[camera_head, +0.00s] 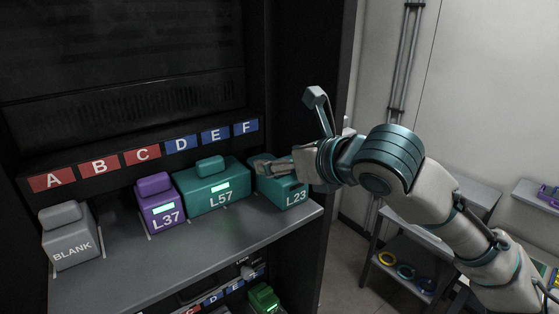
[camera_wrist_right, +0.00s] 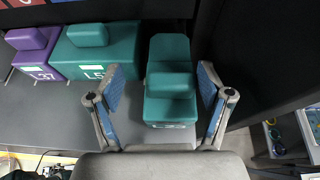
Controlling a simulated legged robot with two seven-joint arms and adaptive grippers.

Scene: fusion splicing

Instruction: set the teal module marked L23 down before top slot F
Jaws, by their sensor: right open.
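The teal module marked L23 (camera_head: 290,194) sits on the upper shelf at its right end, below and a little right of the blue F label (camera_head: 246,127). It also shows in the right wrist view (camera_wrist_right: 170,108), upright on the grey surface. My right gripper (camera_head: 272,168) is at the module's top in the head view and hides part of it. In the wrist view its two fingers (camera_wrist_right: 159,75) stand apart, one on each side of the module, with a visible gap on the left side. My left gripper is not in view.
The teal L57 module (camera_head: 217,190) stands just left of L23. The purple L37 module (camera_head: 159,205) and the grey BLANK module (camera_head: 69,239) stand farther left. The shelf (camera_head: 190,250) has a bare front strip. A dark cabinet wall (camera_head: 335,110) rises at the right.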

